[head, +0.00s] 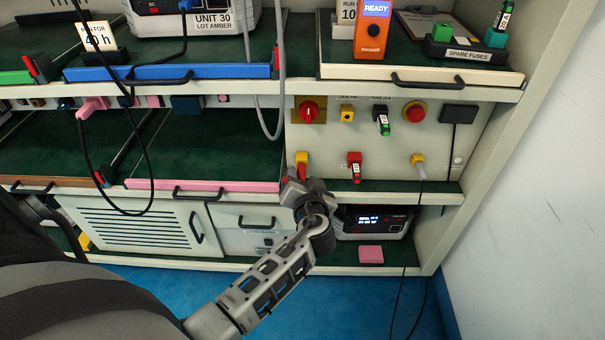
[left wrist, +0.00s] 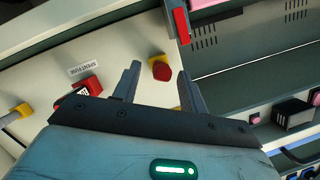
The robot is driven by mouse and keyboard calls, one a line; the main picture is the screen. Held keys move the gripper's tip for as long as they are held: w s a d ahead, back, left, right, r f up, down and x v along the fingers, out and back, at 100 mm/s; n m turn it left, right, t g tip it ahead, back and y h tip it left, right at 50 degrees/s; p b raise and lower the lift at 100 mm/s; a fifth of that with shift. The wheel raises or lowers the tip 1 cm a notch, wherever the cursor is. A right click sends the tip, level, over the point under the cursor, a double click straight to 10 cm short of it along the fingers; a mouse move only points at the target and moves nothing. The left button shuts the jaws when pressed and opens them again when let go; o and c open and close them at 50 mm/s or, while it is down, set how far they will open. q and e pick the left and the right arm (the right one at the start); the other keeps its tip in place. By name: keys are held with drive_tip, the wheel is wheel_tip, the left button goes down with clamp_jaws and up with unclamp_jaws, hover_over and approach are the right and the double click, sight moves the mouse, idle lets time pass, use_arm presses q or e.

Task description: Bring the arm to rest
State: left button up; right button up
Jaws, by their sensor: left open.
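My left gripper (head: 298,176) is at the lower left of the cream control panel (head: 330,140), and its arm rises from the bottom of the head view. In the left wrist view its two dark fingers (left wrist: 158,84) stand apart with nothing held between them. A yellow and red fitting (head: 301,160) is just beyond the fingertips; it shows between them in the left wrist view (left wrist: 160,68). I cannot tell the exact gap. My right gripper is not in view.
A red block (head: 355,165) and a yellow socket with a cable (head: 417,160) sit right of the gripper. A pink-fronted tray (head: 205,185) is to its left. Black cables (head: 402,270) hang at the right. Blue floor (head: 355,305) is clear in front.

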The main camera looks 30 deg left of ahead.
use_arm(q)
drive_tip(key=s+d+r+m+h+p, duration=0.2)
drive_tip(key=s+d+r+h+p, duration=0.2)
drive_tip(key=s+d+h+p, duration=0.2)
drive_tip(key=s+d+r+m+h+p, duration=0.2)
drive_tip(key=s+d+r+h+p, duration=0.2)
drive_tip(key=s+d+h, duration=0.3)
drive_tip(key=s+d+p, duration=0.1)
drive_tip(key=s+d, duration=0.2)
drive_tip(key=s, duration=0.4)
drive_tip(key=shift+s+d+r+g+p, duration=0.15)
drive_tip(key=shift+d+r+g+p, duration=0.15)
drive_tip(key=shift+r+p, duration=0.1)
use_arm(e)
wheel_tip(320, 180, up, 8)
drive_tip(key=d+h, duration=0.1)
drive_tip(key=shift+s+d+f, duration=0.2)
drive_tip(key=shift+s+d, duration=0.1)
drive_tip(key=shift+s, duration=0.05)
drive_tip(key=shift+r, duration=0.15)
